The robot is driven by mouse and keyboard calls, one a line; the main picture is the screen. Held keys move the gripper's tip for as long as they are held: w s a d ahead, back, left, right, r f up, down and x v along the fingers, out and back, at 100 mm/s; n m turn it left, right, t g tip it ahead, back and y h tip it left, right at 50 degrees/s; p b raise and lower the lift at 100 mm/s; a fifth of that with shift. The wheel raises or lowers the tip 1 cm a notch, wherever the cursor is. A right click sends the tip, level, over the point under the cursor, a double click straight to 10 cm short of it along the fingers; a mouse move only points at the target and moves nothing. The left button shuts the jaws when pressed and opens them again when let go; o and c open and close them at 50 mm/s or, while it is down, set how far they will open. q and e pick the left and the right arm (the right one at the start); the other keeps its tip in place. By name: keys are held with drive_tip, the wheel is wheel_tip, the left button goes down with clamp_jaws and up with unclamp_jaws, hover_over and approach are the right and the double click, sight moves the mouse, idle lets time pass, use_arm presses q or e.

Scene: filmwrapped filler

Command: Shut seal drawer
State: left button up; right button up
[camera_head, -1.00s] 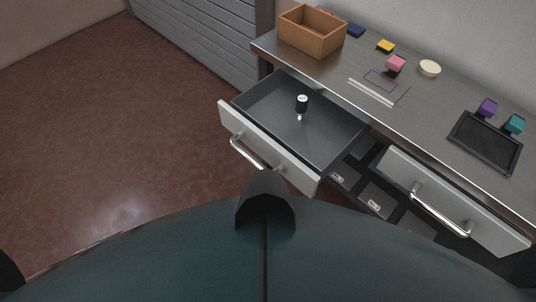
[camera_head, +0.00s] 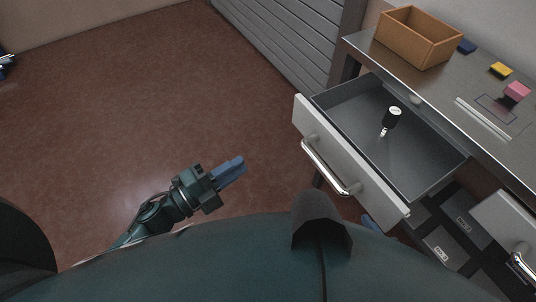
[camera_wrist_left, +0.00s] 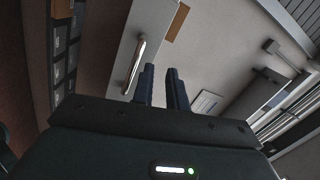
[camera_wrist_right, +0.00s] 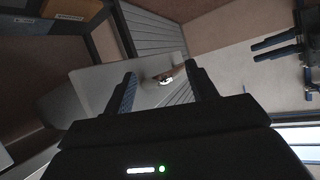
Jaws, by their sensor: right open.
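The open drawer (camera_head: 352,165) has a pale front and a silver bar handle (camera_head: 330,168). It sticks out from under the counter. My right gripper (camera_head: 371,223) is mostly hidden, with a bit of blue showing below the drawer front. In the right wrist view its fingers (camera_wrist_right: 163,88) are wide apart.
A metal counter (camera_head: 440,85) carries a wooden box (camera_head: 417,40), a yellow block (camera_head: 501,70) and a pink block (camera_head: 516,92). Another pale front (camera_head: 508,215) is at the right, with dark labelled compartments (camera_head: 445,245) below.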

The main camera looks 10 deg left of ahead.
use_arm(q)
wheel_tip(320, 180, down, 3)
drive_tip(key=m, duration=0.1)
drive_tip(key=m+g+h, duration=0.1)
drive_tip(key=shift+w+r+m+g+b, duration=0.1)
drive_tip(key=shift+r+m+g+b, duration=0.1)
drive_tip(key=shift+m+g+b, duration=0.15)
drive_tip(key=shift+c, duration=0.6)
drive_tip(key=shift+a+f+m+g, duration=0.1)
drive_tip(key=shift+f+m+g, duration=0.15)
drive_tip(key=shift+m, duration=0.4)
clamp_jaws()
drive_tip(key=x, duration=1.4)
drive_tip(key=shift+s+d+r+h, duration=0.2)
drive_tip(key=shift+s+r+h, duration=0.1)
drive_tip(key=shift+s+r, duration=0.1)
use_arm(e)
drive_tip(key=shift+w+a+f+y, duration=0.3)
drive_tip(key=shift+w+a+f, duration=0.2)
drive_tip(key=shift+w+f, duration=0.1)
drive_tip(key=shift+r, duration=0.1)
